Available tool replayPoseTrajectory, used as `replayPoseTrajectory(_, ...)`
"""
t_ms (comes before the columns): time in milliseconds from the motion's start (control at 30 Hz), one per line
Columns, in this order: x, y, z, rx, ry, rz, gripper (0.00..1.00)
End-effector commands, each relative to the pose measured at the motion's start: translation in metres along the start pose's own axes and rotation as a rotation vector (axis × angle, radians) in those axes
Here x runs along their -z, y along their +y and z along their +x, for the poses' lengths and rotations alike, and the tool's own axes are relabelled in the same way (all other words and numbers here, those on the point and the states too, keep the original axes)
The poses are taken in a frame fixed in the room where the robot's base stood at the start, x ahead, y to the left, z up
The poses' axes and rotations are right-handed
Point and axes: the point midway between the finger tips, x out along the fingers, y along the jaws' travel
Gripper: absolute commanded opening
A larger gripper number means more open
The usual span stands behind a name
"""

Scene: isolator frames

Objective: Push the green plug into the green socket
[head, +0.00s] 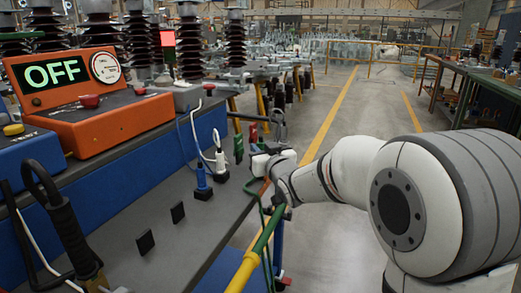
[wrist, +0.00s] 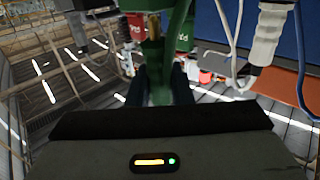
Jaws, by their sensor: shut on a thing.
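An upright green piece (head: 239,148), apparently the green socket, stands just left of the gripper. A green face with white lettering (wrist: 184,38) shows close by the plug in the wrist view. I cannot tell whether plug and socket touch.
A red piece (head: 253,134) stands just behind the green one. A white plug (head: 220,158) and a blue plug (head: 202,180) stand nearer, with loose cables. An orange device (head: 120,120) reads OFF.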

Motion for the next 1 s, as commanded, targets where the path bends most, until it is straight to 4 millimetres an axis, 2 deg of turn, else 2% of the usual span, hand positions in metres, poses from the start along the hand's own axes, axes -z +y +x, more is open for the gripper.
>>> replayPoseTrajectory(933, -0.023, -0.001, 0.000, 0.002, 0.001, 0.000, 0.00)
replayPoseTrajectory(967, -0.022, -0.001, 0.000, 0.002, 0.001, 0.000, 0.21)
replayPoseTrajectory(1000, -0.021, -0.001, 0.000, 0.002, 0.001, 0.000, 0.24)
